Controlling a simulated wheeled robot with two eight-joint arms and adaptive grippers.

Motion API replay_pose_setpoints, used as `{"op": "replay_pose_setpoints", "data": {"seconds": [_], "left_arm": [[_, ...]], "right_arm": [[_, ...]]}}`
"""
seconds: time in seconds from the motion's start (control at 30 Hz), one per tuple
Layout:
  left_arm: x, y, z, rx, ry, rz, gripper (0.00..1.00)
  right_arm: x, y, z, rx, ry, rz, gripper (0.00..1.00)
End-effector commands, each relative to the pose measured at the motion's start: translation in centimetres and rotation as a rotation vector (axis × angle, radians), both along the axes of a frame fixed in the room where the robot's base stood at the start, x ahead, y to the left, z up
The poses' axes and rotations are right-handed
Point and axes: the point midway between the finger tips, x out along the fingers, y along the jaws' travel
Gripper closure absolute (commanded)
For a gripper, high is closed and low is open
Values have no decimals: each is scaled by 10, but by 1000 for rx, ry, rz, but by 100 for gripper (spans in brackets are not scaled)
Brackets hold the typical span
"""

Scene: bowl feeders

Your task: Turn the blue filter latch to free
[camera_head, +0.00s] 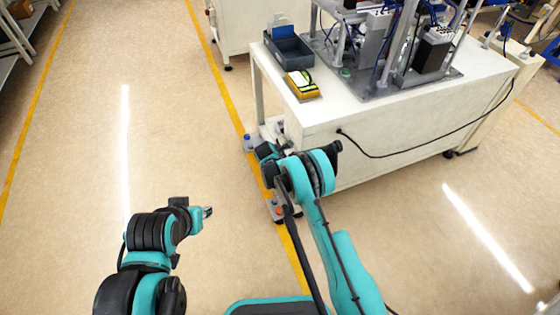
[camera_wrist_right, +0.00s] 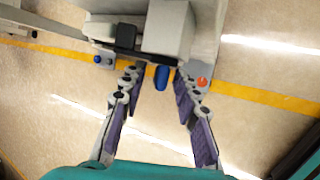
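The blue filter latch (camera_wrist_right: 161,77) is a small blue tab below a pale grey block. In the right wrist view it sits between the fingertips of my right gripper (camera_wrist_right: 158,72). The purple-padded fingers are open on either side of it, with a gap visible on both sides. In the head view my right gripper (camera_head: 268,152) is at the near end of the white workbench, and the latch is hidden there behind my arm. My left gripper (camera_head: 207,212) hangs over bare floor, away from the bench; its finger gap is too small to judge.
A blue knob (camera_wrist_right: 97,59) and an orange-red knob (camera_wrist_right: 201,81) flank the latch. The white workbench (camera_head: 310,112) carries a dark grey bin (camera_head: 290,54), a yellow-black device (camera_head: 302,84) and machinery. A black cable hangs along its side. The floor at left is clear.

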Motion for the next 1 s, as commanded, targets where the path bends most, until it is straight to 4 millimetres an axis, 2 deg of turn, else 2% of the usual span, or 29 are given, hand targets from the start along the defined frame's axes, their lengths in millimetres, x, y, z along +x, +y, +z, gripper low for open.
{"op": "replay_pose_setpoints", "data": {"seconds": [0.27, 0.37, 0.4, 0.77, 1.0], "left_arm": [[0, 0, 0, 0, 0, 0, 69], [0, 0, 0, 0, 0, 0, 69], [0, 0, 0, 0, 0, 0, 69], [0, 0, 0, 0, 0, 0, 69], [0, 0, 0, 0, 0, 0, 69]], "right_arm": [[1, -1, -1, 1, 0, -1, 69], [1, -1, -1, 1, 0, -1, 95], [1, -1, -1, 1, 0, -1, 100], [0, -2, -1, 6, -24, -1, 100], [-1, -2, -2, 45, -140, -1, 100]]}}
